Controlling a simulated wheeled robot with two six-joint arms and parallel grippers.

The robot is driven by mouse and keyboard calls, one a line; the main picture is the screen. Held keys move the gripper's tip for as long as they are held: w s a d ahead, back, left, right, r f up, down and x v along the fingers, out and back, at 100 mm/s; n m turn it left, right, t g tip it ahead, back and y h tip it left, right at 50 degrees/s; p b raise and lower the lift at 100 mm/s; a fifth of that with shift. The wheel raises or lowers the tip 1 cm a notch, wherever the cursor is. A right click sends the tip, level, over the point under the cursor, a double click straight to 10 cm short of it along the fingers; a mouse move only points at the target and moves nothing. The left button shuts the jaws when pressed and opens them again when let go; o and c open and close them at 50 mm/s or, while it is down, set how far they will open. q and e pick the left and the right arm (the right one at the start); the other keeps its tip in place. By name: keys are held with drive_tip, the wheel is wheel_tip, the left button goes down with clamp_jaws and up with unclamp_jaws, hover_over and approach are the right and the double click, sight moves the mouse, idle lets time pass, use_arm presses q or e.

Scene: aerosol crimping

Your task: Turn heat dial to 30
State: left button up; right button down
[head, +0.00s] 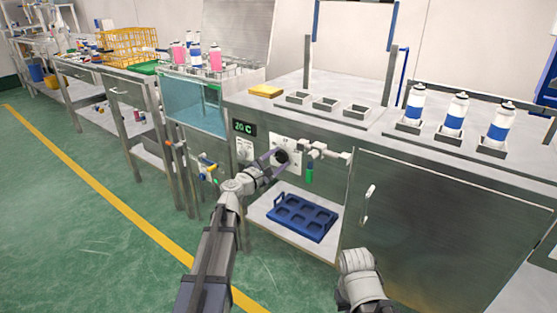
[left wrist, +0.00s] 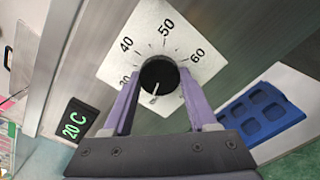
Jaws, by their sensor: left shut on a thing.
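The heat dial is a black round knob (left wrist: 158,73) on a white plate (left wrist: 150,34) marked 40, 50 and 60, with a lower number partly covered by a finger. A white mark on the knob points toward the bottom of the left wrist view. The display (left wrist: 76,121) reads 20 C in green; it also shows in the head view (head: 244,128). My left gripper (head: 279,157) is at the dial on the bench front. Its purple fingers are shut on the knob from both sides. Part of my right arm shows at the bottom, but its gripper is not visible.
A blue tray (head: 302,217) lies on the shelf below. White-and-blue cans (head: 456,114) stand on the bench at right. A yellow sponge (head: 266,91) lies above the display.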

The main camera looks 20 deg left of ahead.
use_arm(q)
drive_tip(key=m, duration=0.4)
drive_tip(key=shift+m, duration=0.3)
drive_tip(key=m, duration=0.4)
drive_tip(key=shift+r+m, duration=0.1)
drive_tip(key=shift+m, duration=0.2)
drive_tip(key=o, duration=1.4)
drive_tip(key=shift+c, duration=0.2)
drive_tip(key=v, duration=0.7)
drive_tip(key=shift+s+a, duration=0.15)
drive_tip(key=shift+s, duration=0.2)
